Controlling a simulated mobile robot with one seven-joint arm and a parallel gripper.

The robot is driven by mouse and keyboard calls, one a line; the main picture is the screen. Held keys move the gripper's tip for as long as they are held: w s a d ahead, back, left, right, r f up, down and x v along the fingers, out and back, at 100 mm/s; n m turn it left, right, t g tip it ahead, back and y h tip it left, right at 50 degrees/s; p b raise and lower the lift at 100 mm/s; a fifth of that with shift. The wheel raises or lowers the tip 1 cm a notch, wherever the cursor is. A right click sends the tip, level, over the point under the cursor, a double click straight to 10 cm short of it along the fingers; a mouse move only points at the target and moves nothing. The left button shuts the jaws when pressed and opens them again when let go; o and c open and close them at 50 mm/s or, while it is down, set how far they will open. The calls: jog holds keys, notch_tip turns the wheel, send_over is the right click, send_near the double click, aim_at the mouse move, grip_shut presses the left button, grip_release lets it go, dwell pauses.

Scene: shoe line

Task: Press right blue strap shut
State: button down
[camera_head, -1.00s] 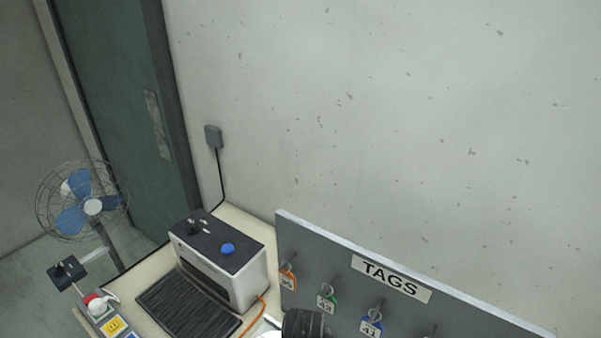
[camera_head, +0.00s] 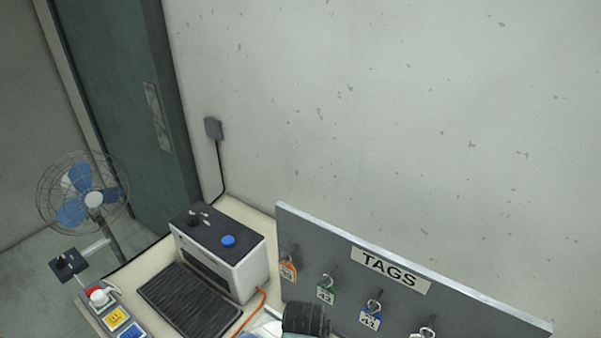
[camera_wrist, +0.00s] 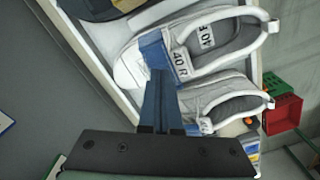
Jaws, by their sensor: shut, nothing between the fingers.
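My gripper (camera_wrist: 160,74) is shut and empty. Its fingertips overlap the lower end of the blue strap in the picture; I cannot tell whether they touch it. In the head view the shoes are out of sight.
A grey TAGS board (camera_head: 330,250) with hanging tags stands by the wall. A white machine with a blue button (camera_head: 228,240) and a fan (camera_head: 85,195) are left of it. In the wrist view a red crate (camera_wrist: 282,112) stands at the right.

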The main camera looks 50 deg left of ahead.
notch_tip(320, 180, up, 8)
jog(key=p, duration=0.7)
jog(key=shift+f, duration=0.2)
